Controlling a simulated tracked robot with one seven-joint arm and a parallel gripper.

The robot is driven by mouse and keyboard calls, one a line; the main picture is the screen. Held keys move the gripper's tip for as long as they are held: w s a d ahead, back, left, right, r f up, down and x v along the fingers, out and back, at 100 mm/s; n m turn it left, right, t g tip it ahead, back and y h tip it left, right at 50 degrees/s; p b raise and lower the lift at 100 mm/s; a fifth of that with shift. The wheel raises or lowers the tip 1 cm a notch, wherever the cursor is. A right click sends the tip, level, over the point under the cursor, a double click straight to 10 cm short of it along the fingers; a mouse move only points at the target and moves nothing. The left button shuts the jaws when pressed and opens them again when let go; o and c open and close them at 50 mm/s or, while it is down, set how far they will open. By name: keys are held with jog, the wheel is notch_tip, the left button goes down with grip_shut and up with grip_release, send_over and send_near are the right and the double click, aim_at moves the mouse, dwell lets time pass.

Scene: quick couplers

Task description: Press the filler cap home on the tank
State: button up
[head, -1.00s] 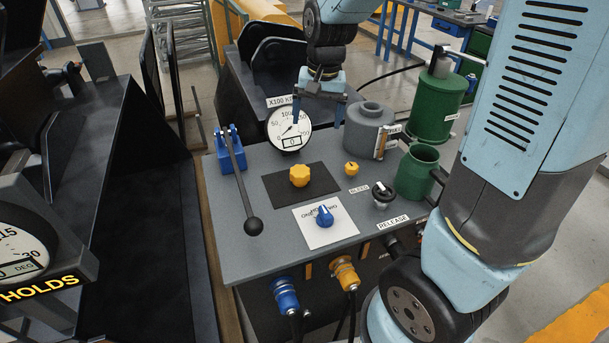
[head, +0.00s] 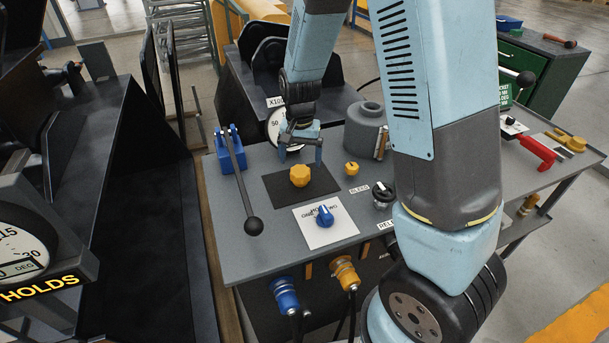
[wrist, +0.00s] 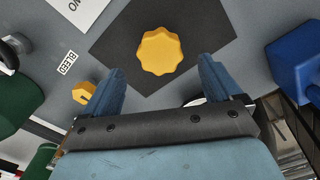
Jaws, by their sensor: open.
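A yellow lobed cap (head: 300,175), which looks like the filler cap, sits on a black square mat (head: 275,187) on the grey bench top. It also shows in the wrist view (wrist: 160,50), beyond and between the fingertips. My gripper (head: 301,158) points down above and just behind the cap. In the wrist view its two blue fingers (wrist: 158,73) are spread wide with nothing between them.
A blue-based lever (head: 236,170) with a black knob stands at left. A small yellow bleed knob (head: 351,168), a black-and-silver knob (head: 382,194) and a blue selector (head: 324,215) on a white plate are nearby. A pressure gauge (head: 272,127) is partly hidden behind the gripper.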

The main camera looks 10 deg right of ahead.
aim_at(300, 170)
jog(key=shift+a+f, duration=0.1)
jog(key=shift+f, duration=3.1)
jog(key=c, duration=1.1)
